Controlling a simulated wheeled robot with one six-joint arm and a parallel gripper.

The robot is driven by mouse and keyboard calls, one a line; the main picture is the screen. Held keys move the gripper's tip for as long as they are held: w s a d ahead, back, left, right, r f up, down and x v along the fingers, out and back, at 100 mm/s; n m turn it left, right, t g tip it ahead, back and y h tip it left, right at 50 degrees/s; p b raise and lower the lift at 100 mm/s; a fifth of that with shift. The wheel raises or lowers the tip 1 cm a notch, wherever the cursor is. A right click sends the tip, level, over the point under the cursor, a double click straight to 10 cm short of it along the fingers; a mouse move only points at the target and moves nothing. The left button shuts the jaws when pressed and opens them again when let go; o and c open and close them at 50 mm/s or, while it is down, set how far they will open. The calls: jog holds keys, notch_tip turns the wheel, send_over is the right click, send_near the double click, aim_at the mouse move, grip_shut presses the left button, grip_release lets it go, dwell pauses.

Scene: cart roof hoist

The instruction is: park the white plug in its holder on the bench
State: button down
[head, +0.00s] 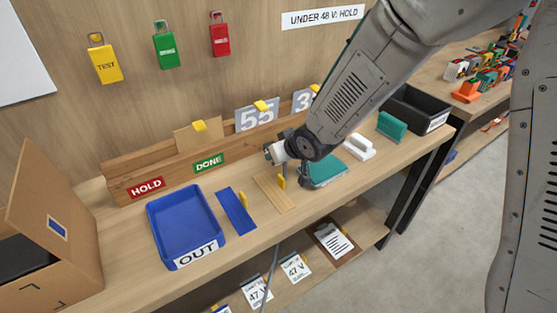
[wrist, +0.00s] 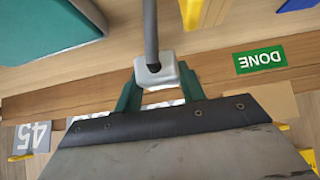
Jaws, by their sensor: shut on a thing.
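My gripper (head: 272,153) is shut on the white plug (wrist: 155,74), with its green fingers (wrist: 158,92) on either side of it in the wrist view. A grey cable (wrist: 150,28) runs from the plug, and in the head view it hangs down past the bench's front edge (head: 275,262). The plug is above the bench, in front of the back ledge. A white block with raised ridges (head: 358,148) stands on the bench to the right of the gripper. I cannot tell for sure whether it is the plug's holder.
A teal block (head: 325,174) stands just right of the gripper, with a wooden strip (head: 274,192), blue strip (head: 236,211) and blue OUT tray (head: 185,232) to the left. Another teal block (head: 392,126) and a black bin (head: 418,108) stand at right.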

jog(key=shift+f, duration=1.45)
jog(key=shift+f, duration=0.15)
jog(key=c, duration=0.9)
grip_release()
jog(key=shift+o, duration=0.2)
jog(key=shift+s+d+r, duration=0.15)
jog(key=shift+r, duration=0.25)
jog(key=v, duration=1.1)
jog(key=shift+s, duration=0.2)
jog(key=shift+d+r, duration=0.1)
jog(key=shift+d, duration=0.05)
